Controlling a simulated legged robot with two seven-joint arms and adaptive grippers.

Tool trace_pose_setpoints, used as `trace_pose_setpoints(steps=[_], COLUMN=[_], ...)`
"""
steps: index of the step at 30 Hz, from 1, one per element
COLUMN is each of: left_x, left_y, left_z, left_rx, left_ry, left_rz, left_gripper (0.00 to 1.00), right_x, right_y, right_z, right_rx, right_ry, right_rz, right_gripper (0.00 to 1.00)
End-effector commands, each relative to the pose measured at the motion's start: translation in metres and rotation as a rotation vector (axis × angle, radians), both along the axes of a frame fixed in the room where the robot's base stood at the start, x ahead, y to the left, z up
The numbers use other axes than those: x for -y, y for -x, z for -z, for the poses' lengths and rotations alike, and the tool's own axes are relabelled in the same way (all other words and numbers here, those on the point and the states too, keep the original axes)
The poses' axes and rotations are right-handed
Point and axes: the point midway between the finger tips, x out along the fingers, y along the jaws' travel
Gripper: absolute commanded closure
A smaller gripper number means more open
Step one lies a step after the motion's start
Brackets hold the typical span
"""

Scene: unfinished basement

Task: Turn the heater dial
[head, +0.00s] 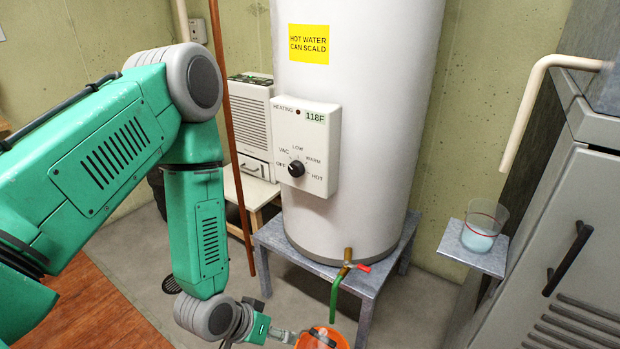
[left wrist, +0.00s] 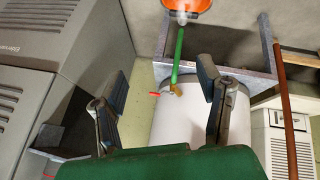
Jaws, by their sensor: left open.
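The heater dial (head: 296,168) is a small black knob on a white control box (head: 320,125) fixed to the front of the white heater tank (head: 360,60). Labels OFF, VAC, LOW, WARM and HOT surround it, and a display reads 118F. I cannot tell surely where its pointer sits. My left gripper (head: 284,336) is low at the bottom edge of the head view, well below the dial and beside an orange bucket (head: 322,340). In the left wrist view its two fingers (left wrist: 162,68) are apart and empty. The dial is not visible there. My right gripper is out of view.
The tank (left wrist: 190,125) stands on a grey metal stand (head: 368,290). A brass tap (head: 347,262) with red handle and green hose (head: 336,298) hangs below it. A glass (head: 484,225) stands on a small shelf at right by a grey cabinet (head: 540,260). A copper pipe (head: 232,130) rises left of the tank.

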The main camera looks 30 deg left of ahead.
Motion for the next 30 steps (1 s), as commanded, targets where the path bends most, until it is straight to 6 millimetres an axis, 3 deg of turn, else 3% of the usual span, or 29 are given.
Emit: trace_pose_setpoints(steps=[8, 12, 15, 18, 21, 26, 30], left_x=[-0.032, -0.073, -0.111, -0.141, -0.158, -0.164, -0.162], left_y=[-0.090, -0.144, -0.172, -0.186, -0.191, -0.199, -0.220], left_z=[-0.039, -0.083, -0.120, -0.148, -0.165, -0.172, -0.171], left_rx=[0.299, 0.542, 0.724, 0.855, 0.930, 0.962, 0.962], left_ry=[0.147, 0.242, 0.302, 0.339, 0.358, 0.363, 0.363], left_rz=[-0.132, -0.230, -0.296, -0.338, -0.361, -0.366, -0.363], left_gripper=[0.40, 0.40, 0.40, 0.40, 0.40, 0.40, 0.40], right_x=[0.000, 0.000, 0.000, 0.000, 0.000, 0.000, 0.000], right_y=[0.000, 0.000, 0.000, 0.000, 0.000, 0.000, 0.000], right_z=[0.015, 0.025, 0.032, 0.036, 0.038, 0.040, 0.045], right_rx=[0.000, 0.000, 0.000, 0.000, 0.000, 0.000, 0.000], right_ry=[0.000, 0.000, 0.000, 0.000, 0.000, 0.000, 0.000], right_rz=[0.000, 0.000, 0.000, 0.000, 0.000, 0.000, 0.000], right_gripper=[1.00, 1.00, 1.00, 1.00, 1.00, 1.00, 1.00])
